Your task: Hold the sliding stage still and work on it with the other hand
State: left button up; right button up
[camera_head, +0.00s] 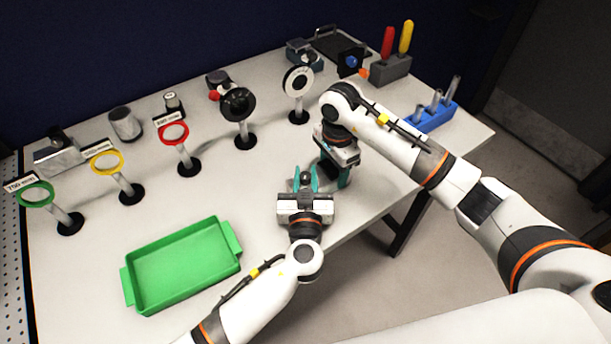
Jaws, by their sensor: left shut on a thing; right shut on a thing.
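My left gripper (305,178) reaches in from the front over the table's right front part. Its teal fingers are shut on a small dark part (306,176), which may belong to the sliding stage. My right gripper (336,178) comes in from the right, just right of the left one, with its teal fingers pointing down. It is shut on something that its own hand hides. The two grippers are close together, and the sliding stage cannot be made out clearly because they cover it.
A green tray (131,291) lies at the front left. Several ring holders on posts, such as the red ring (173,134) and black disc mount (239,104), stand in a diagonal row behind. A blue rack (431,118) and a grey tool block (390,69) stand at the right back.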

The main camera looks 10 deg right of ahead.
pick_arm(q)
jog(key=shift+n+y, duration=0.7)
jog(key=shift+y, duration=0.4)
jog(key=o, duration=1)
jog(key=s, duration=0.4)
jog(key=s+a, duration=0.1)
jog(key=s, duration=0.7)
jog(key=shift+a, duration=0.25)
jog(key=shift+c, duration=0.3)
